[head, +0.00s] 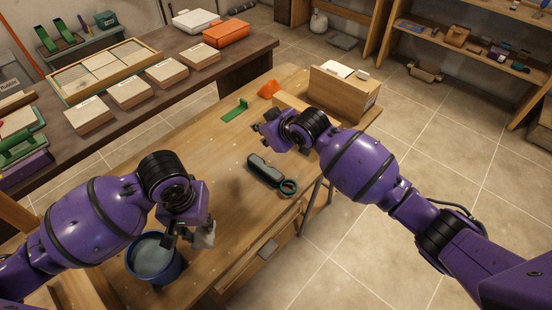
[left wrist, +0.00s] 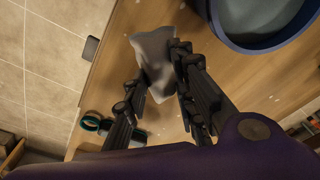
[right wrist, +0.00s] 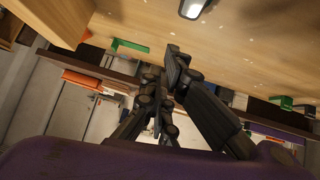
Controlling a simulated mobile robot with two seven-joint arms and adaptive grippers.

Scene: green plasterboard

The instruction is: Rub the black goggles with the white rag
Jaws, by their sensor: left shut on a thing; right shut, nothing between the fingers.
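The black goggles (head: 265,171) lie on the wooden table near its right edge, with a dark strap or ring at their lower end. Their edge also shows at the top of the right wrist view (right wrist: 194,7). My left gripper (head: 188,236) is shut on the white rag (head: 203,236), which hangs beside the blue bucket. The rag shows between the fingers in the left wrist view (left wrist: 154,62). My right gripper (head: 268,140) is shut and empty, above the table beyond the goggles.
A blue bucket (head: 153,262) with greyish contents stands at the table's near end. A green bracket (head: 234,110), an orange piece (head: 269,89) and a wooden box (head: 343,95) are at the far end. A dark bench (head: 245,52) with boxes runs along the left.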

